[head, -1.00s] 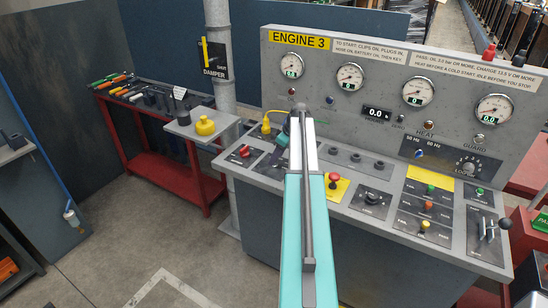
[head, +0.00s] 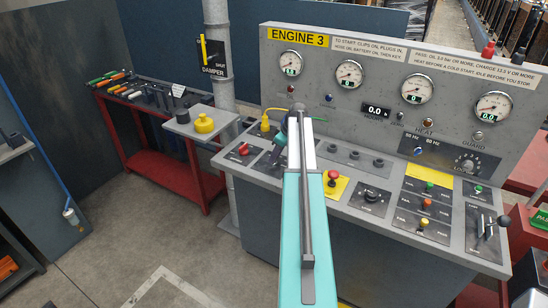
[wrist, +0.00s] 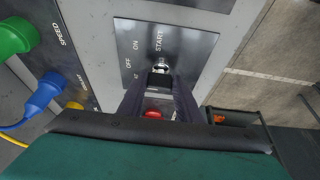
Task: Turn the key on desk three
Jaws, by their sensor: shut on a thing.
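Desk three is the grey console (head: 330,70) marked ENGINE 3. In the wrist view the key switch (wrist: 160,67) sits on a dark plate (wrist: 195,50) labelled OFF, ON and START. My gripper (wrist: 159,80) is shut on the key's dark head (wrist: 159,79), right at the switch. Which label the key points to cannot be made out.
Green (wrist: 14,36) and blue (wrist: 40,95) plugs stand left of the key plate in the wrist view. A red button on a yellow plate (head: 333,190) is right of my arm. A red bench with tools (head: 160,150) stands left. Open floor (head: 110,240) lies front left.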

